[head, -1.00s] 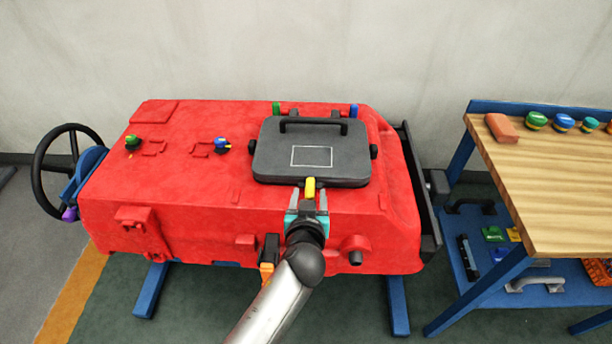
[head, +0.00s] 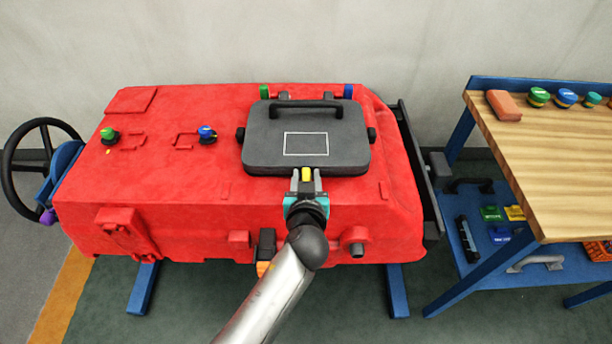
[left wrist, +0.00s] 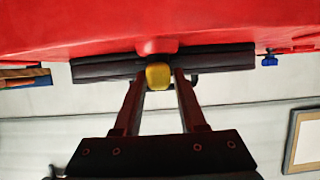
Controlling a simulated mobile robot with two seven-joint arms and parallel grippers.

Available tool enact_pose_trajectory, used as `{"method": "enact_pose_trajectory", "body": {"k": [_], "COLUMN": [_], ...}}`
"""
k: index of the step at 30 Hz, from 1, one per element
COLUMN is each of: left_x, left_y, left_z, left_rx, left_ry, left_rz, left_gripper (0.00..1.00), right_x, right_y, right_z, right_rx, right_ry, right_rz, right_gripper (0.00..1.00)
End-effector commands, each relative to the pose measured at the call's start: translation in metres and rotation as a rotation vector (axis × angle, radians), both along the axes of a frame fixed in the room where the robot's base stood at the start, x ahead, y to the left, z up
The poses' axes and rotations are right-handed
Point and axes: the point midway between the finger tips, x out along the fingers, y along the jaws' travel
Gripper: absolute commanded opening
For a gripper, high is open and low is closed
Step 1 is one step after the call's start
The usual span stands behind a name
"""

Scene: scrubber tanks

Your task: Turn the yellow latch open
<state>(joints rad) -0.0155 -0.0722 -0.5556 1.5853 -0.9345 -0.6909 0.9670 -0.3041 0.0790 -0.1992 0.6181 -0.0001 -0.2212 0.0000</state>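The yellow latch (head: 307,174) is at the front edge of the dark grey lid (head: 265,149) on top of the red tank (head: 190,225). In the left wrist view the latch (left wrist: 158,76) shows as a yellow block between my fingers. My left gripper (head: 306,176) is open, with one finger on each side of the latch. In the left wrist view the left gripper (left wrist: 159,80) shows a narrow gap between each finger and the latch. The lid lies closed on the tank. My right gripper is not in view.
A black handwheel (head: 12,160) is at the tank's left end. Green (head: 108,133) and blue (head: 206,132) knobs sit on its top. A wooden-topped bench (head: 560,165) stands to the right, with caps and a reddish block (head: 503,105). The tank top left of the lid is mostly clear.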

Motion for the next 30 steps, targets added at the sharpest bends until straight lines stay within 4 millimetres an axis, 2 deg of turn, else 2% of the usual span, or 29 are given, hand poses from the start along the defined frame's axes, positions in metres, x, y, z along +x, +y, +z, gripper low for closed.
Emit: {"method": "enact_pose_trajectory", "body": {"k": [1,10,23,30], "left_x": [0.0,0.0,0.0,0.0], "left_y": [0.0,0.0,0.0,0.002], "left_z": [0.0,0.0,0.0,0.003], "left_rx": [0.0,0.0,0.001,0.002], "left_ry": [0.0,0.0,0.0,0.0], "left_rz": [0.0,0.0,-0.009,-0.089], "left_gripper": [0.34,0.0,0.0,0.0], "right_x": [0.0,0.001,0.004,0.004], "right_y": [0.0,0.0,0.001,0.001], "right_z": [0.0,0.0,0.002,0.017], "right_rx": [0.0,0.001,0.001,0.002], "right_ry": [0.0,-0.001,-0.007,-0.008], "right_rz": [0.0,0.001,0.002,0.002], "right_gripper": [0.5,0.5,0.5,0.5]}}
